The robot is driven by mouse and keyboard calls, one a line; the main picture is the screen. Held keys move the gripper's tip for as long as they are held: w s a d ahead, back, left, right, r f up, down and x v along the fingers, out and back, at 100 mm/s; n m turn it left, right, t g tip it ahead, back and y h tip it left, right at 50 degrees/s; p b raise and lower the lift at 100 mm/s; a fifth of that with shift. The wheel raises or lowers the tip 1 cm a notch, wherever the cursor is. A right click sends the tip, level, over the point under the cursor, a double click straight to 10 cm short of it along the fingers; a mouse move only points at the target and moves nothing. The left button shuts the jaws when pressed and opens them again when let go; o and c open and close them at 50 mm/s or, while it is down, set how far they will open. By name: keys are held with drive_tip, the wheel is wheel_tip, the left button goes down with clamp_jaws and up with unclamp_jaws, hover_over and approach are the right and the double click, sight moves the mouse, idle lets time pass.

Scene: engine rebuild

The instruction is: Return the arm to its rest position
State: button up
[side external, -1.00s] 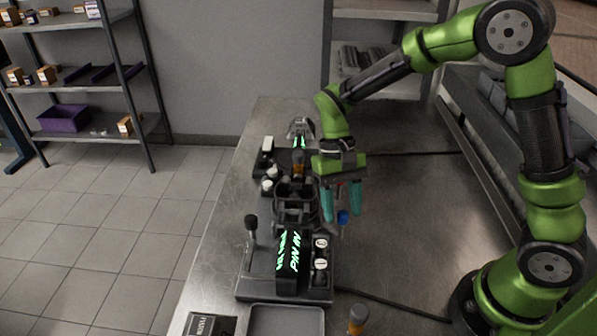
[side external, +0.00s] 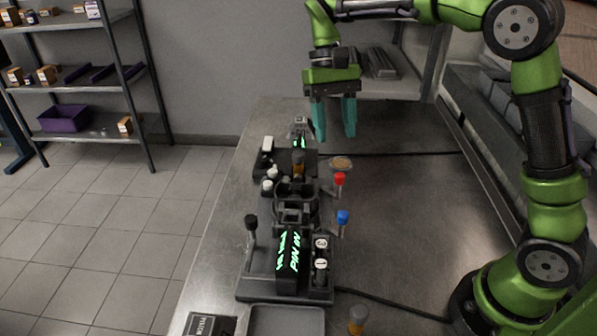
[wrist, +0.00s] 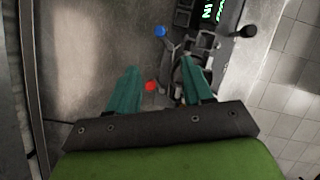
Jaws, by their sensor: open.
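My gripper (side external: 333,118) is open and empty, raised above the far part of the metal table (side external: 400,215). Its two teal fingers point down and touch nothing. In the wrist view my gripper (wrist: 160,85) shows both fingers spread, with a red-topped item (wrist: 151,86) far below between them. The black fixture with the glowing "PIN IN" panel (side external: 291,257) stands on the table nearer the camera.
A red-topped item (side external: 340,179) and a blue-topped one (side external: 343,217) stand right of the fixture. A black-knobbed lever (side external: 251,223) is at its left. A grey tray (side external: 287,320) lies in front. The table's right side is mostly clear.

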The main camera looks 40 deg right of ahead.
drive_tip(key=s+d+r+t, duration=0.1)
drive_tip(key=s+d+t, duration=0.1)
drive_tip(key=s+t, duration=0.9)
drive_tip(key=s, duration=0.4)
drive_tip(key=shift+d+n, duration=0.25)
drive_tip(key=shift+n, duration=0.05)
